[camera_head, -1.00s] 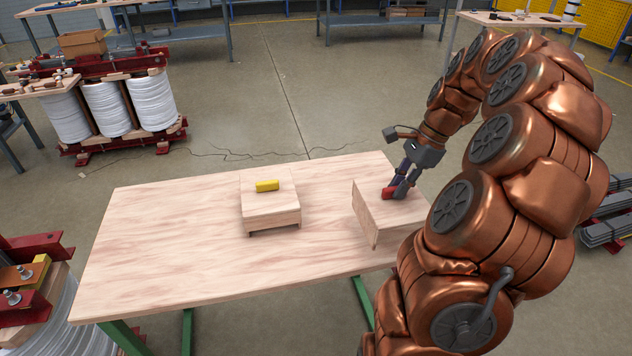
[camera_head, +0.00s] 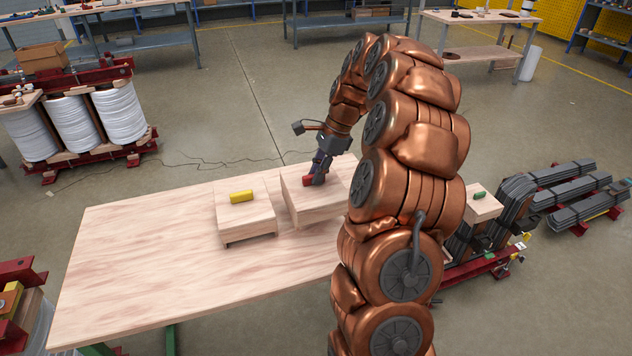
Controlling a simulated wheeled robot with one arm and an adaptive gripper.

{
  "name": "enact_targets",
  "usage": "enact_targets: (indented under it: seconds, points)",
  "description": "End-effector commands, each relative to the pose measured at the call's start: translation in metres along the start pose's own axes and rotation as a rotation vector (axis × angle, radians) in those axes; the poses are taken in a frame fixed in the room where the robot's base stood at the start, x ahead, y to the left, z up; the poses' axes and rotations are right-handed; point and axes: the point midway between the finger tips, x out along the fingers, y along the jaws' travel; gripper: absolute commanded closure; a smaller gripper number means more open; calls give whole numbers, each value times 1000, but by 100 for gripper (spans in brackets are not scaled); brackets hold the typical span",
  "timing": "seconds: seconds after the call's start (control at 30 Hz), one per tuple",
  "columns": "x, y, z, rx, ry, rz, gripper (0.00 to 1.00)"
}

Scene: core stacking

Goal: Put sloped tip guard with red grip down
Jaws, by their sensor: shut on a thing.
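The sloped tip guard with red grip is a pale wooden block (camera_head: 320,205) with a red grip (camera_head: 308,182) on its top. My gripper (camera_head: 314,180) is shut on the red grip. The guard is over the far right part of the wooden table (camera_head: 140,270), just right of another wooden guard. My arm hides its right side. I cannot tell whether its underside touches the table.
A wooden guard (camera_head: 246,217) with a yellow grip (camera_head: 241,197) stands on the table, close left of the held guard. The table's left and front are clear. At right, a block with a green grip (camera_head: 480,195) sits by dark stacked cores (camera_head: 515,200). White coils (camera_head: 72,127) stand at left.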

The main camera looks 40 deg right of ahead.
Motion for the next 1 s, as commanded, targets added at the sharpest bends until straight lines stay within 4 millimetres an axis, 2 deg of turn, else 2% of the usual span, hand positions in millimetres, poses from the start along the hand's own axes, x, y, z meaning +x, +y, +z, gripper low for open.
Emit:
enact_targets:
  seconds: [0.03, 0.33, 0.77, 0.8, 1.0]
  points:
    - [2, -4, 4, -1, 0, 2, 100]
    - [31, -3, -9, 1, -2, 2, 100]
    - [36, -3, -12, 0, 0, -1, 100]
    - [36, -3, -12, 0, 0, -1, 80]
    - [36, -3, -12, 0, 0, -1, 59]
